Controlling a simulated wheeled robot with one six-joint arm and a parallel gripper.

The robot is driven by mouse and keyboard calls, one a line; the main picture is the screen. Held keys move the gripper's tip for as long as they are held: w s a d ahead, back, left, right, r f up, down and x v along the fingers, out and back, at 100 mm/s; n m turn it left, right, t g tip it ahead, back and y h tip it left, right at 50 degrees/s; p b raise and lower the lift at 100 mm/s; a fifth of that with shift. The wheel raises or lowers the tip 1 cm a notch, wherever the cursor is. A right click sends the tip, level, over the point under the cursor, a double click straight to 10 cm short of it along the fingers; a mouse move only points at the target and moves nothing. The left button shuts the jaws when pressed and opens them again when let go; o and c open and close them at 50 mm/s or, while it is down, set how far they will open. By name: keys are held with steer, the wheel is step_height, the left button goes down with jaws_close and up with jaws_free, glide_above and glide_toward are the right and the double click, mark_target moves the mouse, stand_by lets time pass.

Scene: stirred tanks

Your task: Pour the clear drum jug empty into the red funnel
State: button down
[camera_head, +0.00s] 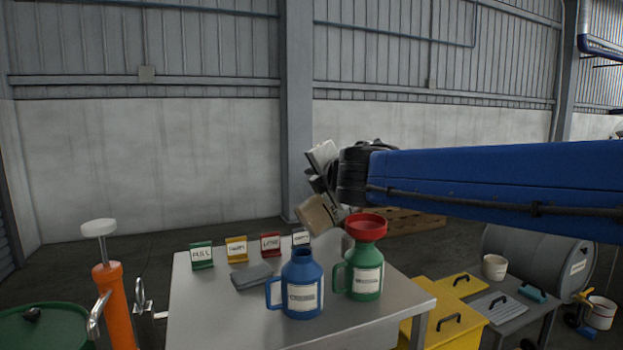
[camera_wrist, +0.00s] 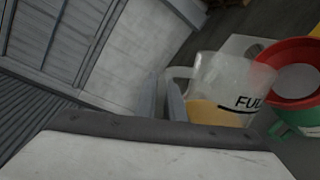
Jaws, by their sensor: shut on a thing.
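My gripper (camera_head: 322,182) is shut on the handle of the clear jug (camera_head: 317,214). In the wrist view the clear jug (camera_wrist: 228,82) shows a dark line, part of the word "FULL" and amber liquid low inside. In the head view the jug is tilted, in the air above the table's far side. The red funnel (camera_head: 366,225) sits upright in the neck of a green jug (camera_head: 362,273), right of the held jug. The red funnel's wide mouth (camera_wrist: 294,75) also shows beside the clear jug in the wrist view. I see no stream of liquid.
A blue jug (camera_head: 301,285) stands left of the green one on the grey table (camera_head: 210,322). A grey pad (camera_head: 253,276) and several small label stands (camera_head: 236,250) are behind it. An orange pump (camera_head: 110,300) is left; yellow bins (camera_head: 445,308) are right.

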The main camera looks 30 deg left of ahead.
steer(key=shift+w+d+r+m+g, duration=0.4)
steer(key=shift+w+d+r+m, duration=0.75)
steer(key=shift+w+r+m, duration=0.15)
steer(key=w+d+r+m+g+y, duration=0.1)
steer(key=w+d+r+m, duration=0.1)
steer(key=w+d+m, duration=0.1)
steer(key=shift+w+d+r+m, duration=0.35)
steer(key=shift+w+m, duration=0.25)
steer(key=shift+w, duration=0.1)
stand_by(1.1)
steer(key=shift+w, duration=0.1)
stand_by(0.3)
stand_by(2.1)
